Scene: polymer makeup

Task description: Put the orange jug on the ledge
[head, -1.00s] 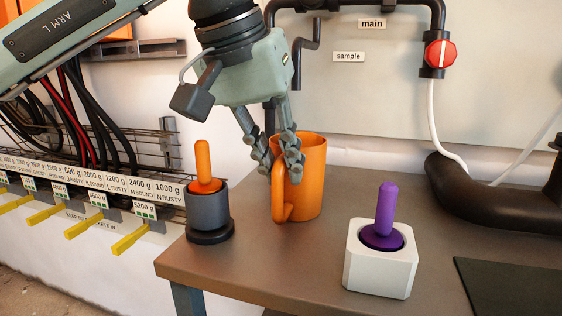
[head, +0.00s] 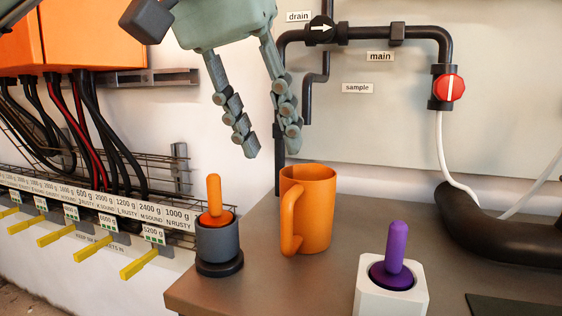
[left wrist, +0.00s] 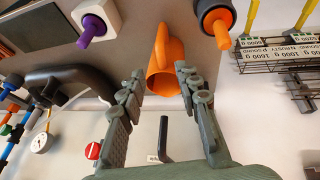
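The orange jug (head: 314,212) stands upright on the brown ledge (head: 340,285), with its handle towards the front left. It also shows in the left wrist view (left wrist: 165,62), beyond and between the fingertips. My left gripper (head: 268,142) is open and empty, above and a little left of the jug, apart from it. In the left wrist view its two fingers (left wrist: 160,82) are spread wide with nothing between them. My right gripper is not in either view.
A grey holder (head: 218,246) with an orange-handled plunger stands left of the jug. A white block (head: 388,292) with a purple-handled plunger is at the front right. A black pipe (head: 490,225) lies at the right. Wire racks with yellow tabs (head: 138,263) hang at the left.

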